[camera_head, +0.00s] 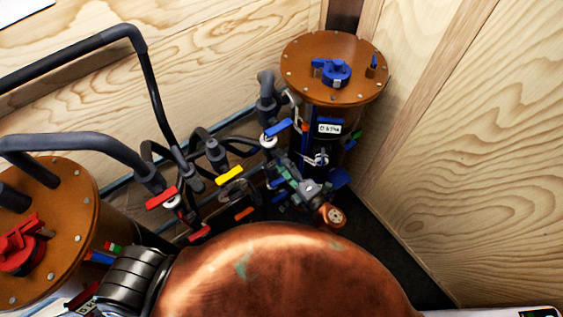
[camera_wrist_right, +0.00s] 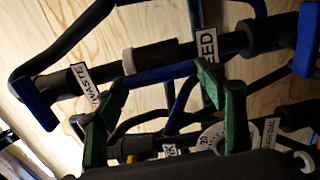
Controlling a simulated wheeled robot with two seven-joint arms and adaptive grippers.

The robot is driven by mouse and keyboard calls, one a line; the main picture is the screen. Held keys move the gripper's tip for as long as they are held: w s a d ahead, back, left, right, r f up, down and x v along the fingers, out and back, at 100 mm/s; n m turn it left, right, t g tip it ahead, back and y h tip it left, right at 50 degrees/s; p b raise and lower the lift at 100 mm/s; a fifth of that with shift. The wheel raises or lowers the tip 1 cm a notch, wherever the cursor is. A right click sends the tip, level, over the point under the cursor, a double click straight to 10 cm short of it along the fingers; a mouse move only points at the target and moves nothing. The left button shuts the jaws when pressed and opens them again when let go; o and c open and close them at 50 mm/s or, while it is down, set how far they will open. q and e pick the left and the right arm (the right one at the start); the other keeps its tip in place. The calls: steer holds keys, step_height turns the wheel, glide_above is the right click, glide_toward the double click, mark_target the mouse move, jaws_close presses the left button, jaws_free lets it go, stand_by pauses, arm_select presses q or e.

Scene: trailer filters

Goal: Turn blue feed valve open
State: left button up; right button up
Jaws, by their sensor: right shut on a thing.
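A blue lever handle (camera_wrist_right: 160,73) lies between the green fingertips of my right gripper (camera_wrist_right: 165,85) in the right wrist view. The fingers are shut on its two ends. A FEED label (camera_wrist_right: 209,48) is on the dark pipe close to the right finger. In the head view my right gripper (camera_head: 284,170) is small and partly lost among the pipes. A blue lever (camera_head: 278,128) shows just above it; I cannot tell whether this is the held one. My left gripper is not seen.
A yellow lever (camera_head: 230,174) and a red lever (camera_head: 161,198) sit on pipes to the left. Wooden walls close the corner.

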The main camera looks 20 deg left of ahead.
steer(key=shift+f, duration=0.1)
steer(key=o, duration=1.2)
steer(key=shift+c, duration=0.2)
steer(key=v, duration=1.2)
